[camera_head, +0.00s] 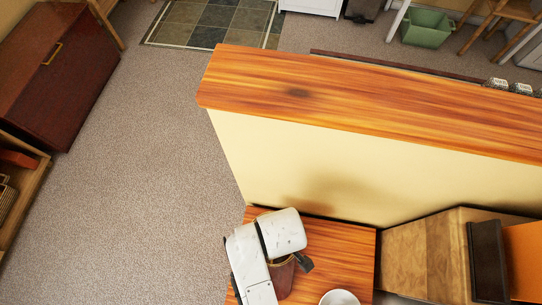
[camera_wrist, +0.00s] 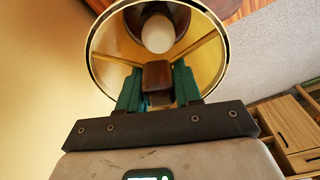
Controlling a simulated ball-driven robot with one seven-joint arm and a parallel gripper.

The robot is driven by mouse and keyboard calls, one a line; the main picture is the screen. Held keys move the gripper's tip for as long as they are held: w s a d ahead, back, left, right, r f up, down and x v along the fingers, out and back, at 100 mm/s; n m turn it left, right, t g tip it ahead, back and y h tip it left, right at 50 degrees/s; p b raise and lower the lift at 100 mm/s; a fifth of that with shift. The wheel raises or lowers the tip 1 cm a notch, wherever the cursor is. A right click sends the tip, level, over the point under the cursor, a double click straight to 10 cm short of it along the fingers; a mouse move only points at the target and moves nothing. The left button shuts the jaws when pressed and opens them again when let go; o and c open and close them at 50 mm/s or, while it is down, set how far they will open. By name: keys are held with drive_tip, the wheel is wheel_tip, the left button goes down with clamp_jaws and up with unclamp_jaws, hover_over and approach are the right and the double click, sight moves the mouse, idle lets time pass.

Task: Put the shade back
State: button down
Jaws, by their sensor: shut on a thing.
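The shade (camera_wrist: 108,45) fills the top of the wrist view as a round, dark-rimmed ring with a gold inside and spokes. A dark brown block (camera_wrist: 157,76) sits at the near middle of the shade where the spokes meet. My gripper (camera_wrist: 158,88) has its green fingers on both sides of this block and is shut on it. Through the shade I see a pale round bulb-like shape (camera_wrist: 158,34) in a dark brown surround. I cannot tell whether the shade touches anything below. In the head view my arm hides most of the shade and my gripper (camera_head: 296,264).
A small wooden table (camera_head: 335,240) lies under my arm, against a cream half wall with a wooden top (camera_head: 370,95). A white round object (camera_head: 339,298) stands at its front edge. A wooden cabinet (camera_head: 425,255) is on the right. Carpet (camera_head: 150,170) is clear at left.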

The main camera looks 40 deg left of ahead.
drive_tip(key=shift+f, duration=0.5)
drive_tip(key=c, duration=0.8)
unclamp_jaws()
drive_tip(key=r, duration=0.4)
drive_tip(key=d+r, duration=0.1)
drive_tip(key=r, duration=0.3)
drive_tip(key=r+p, duration=0.1)
drive_tip(key=r, duration=0.4)
drive_tip(key=shift+d, duration=0.15)
